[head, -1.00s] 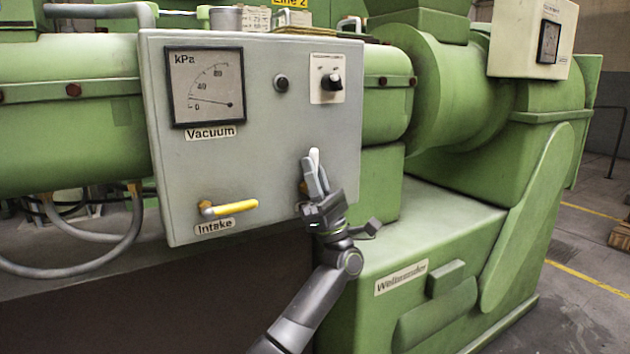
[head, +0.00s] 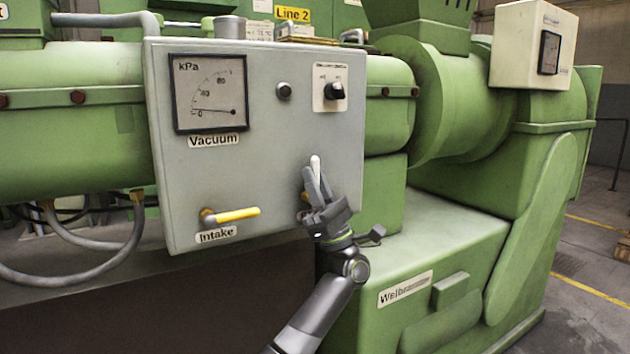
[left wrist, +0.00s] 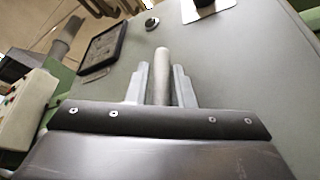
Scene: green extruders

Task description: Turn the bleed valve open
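The bleed valve's pale grey lever (head: 316,164) points upward on the lower right of the grey control panel (head: 270,160). A bit of its brass-coloured base shows beside my fingers; its label is not visible. My left gripper (head: 314,186) is at the lever, with fingers pointing up along it. In the left wrist view, the lever (left wrist: 162,72) stands between the two fingers of my left gripper (left wrist: 161,86). A narrow gap shows on each side, so the fingers look parted around it. My right gripper is not in view.
The panel also carries a vacuum gauge (head: 209,92), a black button (head: 284,91), a rotary knob (head: 334,91) and a yellow intake lever (head: 237,214) lying horizontal. A green machine base (head: 450,270) stands right of my arm.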

